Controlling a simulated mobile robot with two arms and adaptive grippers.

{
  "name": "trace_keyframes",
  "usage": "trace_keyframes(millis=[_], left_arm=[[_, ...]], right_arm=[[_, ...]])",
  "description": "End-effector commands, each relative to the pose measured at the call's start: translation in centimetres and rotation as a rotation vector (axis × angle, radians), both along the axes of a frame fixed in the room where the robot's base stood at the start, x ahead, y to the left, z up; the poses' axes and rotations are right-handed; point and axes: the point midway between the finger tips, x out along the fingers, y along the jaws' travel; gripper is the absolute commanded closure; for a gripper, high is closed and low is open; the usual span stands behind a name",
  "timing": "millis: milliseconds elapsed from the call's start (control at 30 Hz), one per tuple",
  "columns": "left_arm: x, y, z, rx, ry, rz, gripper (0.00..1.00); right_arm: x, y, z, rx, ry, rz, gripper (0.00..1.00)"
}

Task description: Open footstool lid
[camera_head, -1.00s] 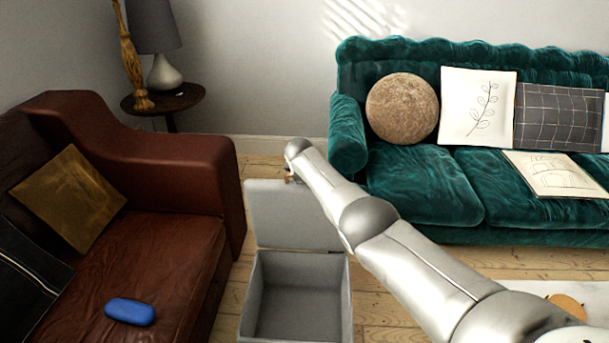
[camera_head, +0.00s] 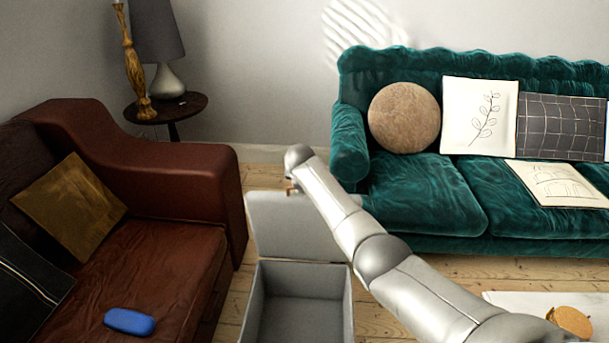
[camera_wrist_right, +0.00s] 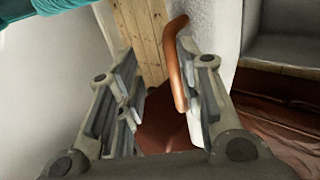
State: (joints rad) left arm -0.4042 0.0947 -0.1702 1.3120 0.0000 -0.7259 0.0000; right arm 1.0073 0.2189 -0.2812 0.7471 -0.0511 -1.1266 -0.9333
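The grey footstool (camera_head: 255,305) stands on the floor as an open box with an empty-looking inside. Its lid (camera_head: 290,230) is raised, standing up along the far edge. A small copper-brown handle shows at the lid's top edge, and as a curved bar (camera_wrist_right: 178,65) in the right wrist view. My right arm reaches across to the lid's top, hiding its right part. My right gripper (camera_wrist_right: 160,105) has its fingers apart, with the bar by the right-hand finger; I cannot tell whether they touch. My left gripper is out of view.
A brown leather sofa (camera_head: 175,180) with a blue case (camera_head: 130,321) stands close on the left. A green sofa (camera_head: 420,195) with cushions stands behind on the right. A side table (camera_head: 180,106) with a lamp is at the back left. Floorboards are clear between.

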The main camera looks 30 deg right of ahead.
Motion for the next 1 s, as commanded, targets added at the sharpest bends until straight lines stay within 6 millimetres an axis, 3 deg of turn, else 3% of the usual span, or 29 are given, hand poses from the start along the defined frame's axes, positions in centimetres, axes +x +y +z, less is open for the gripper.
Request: trace_keyframes(millis=[600,1000], left_arm=[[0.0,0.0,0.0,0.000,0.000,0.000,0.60],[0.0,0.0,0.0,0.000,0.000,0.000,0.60]], right_arm=[[-3.9,2.4,5.7,-0.004,-0.007,0.001,0.68],[-4.8,2.9,6.8,-0.003,-0.005,0.000,0.68]])
